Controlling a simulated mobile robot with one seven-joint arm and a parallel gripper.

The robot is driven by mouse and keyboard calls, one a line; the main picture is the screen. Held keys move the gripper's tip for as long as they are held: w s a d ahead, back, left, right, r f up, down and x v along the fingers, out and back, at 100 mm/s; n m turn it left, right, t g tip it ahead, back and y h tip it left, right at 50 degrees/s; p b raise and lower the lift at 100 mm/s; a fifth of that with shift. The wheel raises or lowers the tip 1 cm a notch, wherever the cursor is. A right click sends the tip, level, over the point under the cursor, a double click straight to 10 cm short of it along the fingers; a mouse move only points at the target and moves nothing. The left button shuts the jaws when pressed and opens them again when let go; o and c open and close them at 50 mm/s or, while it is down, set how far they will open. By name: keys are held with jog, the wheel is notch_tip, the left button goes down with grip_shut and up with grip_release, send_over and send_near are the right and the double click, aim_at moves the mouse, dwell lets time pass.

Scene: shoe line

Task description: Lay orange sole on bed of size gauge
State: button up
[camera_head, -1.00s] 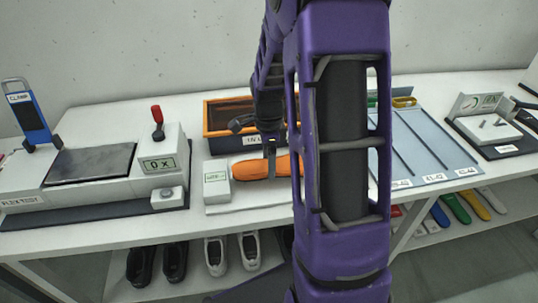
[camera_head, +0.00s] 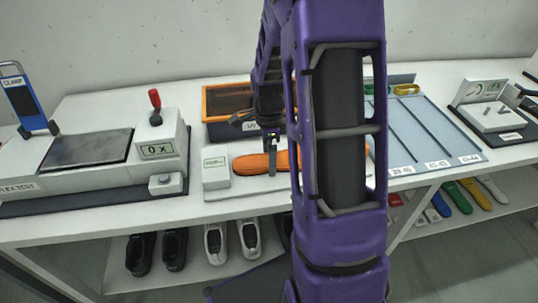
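The orange sole (camera_head: 253,163) lies flat, lengthwise left to right, on the white size gauge (camera_head: 239,187). The gauge's small display block (camera_head: 216,173) stands at the sole's left end. My gripper (camera_head: 270,170) points down at the near edge of the sole, around its middle. Its fingers look close together, but I cannot tell whether they hold the sole. The right end of the sole and of the gauge is partly hidden behind my purple arm.
An orange-rimmed bin (camera_head: 228,100) stands behind the gauge. A flex tester (camera_head: 88,155) with a red-knobbed lever is at left. A grey sorting board (camera_head: 430,130) with size labels is at right. Shoes (camera_head: 215,240) and coloured soles (camera_head: 460,197) lie on the lower shelf.

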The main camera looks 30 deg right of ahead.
notch_tip(320, 180, up, 17)
jog(key=p, duration=0.2)
jog(key=shift+r, duration=0.2)
jog(key=shift+a, duration=0.1)
dwell(0.4)
